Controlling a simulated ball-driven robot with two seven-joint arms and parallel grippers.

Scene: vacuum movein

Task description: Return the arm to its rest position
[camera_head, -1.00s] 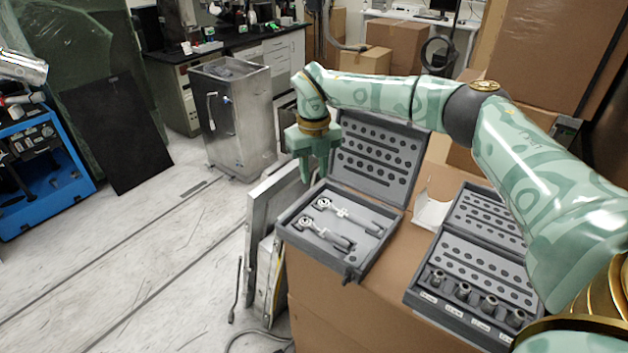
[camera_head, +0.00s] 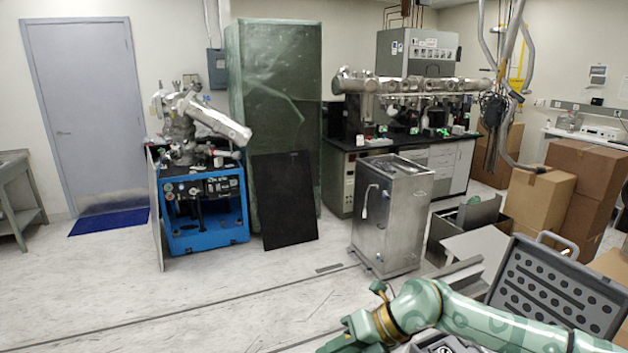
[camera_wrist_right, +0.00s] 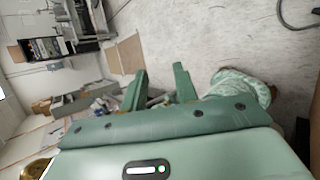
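My right arm comes in from the lower right in the head view, and its green gripper (camera_head: 350,338) is at the bottom edge, partly cut off. In the right wrist view the two fingers of this gripper (camera_wrist_right: 158,82) stand apart with nothing held between them. The grey tool case's upright lid (camera_head: 557,284), with rows of holes, stands behind the arm at the lower right. A small part of the case's tray (camera_head: 443,344) shows below the arm; most of it is hidden or out of frame. My left gripper is in neither view.
A steel cabinet (camera_head: 392,218) on the floor stands beyond the arm. A blue machine cart (camera_head: 205,215) and a black panel (camera_head: 284,200) are farther left. Cardboard boxes (camera_head: 540,200) are at the right. The floor (camera_head: 180,310) at left is open.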

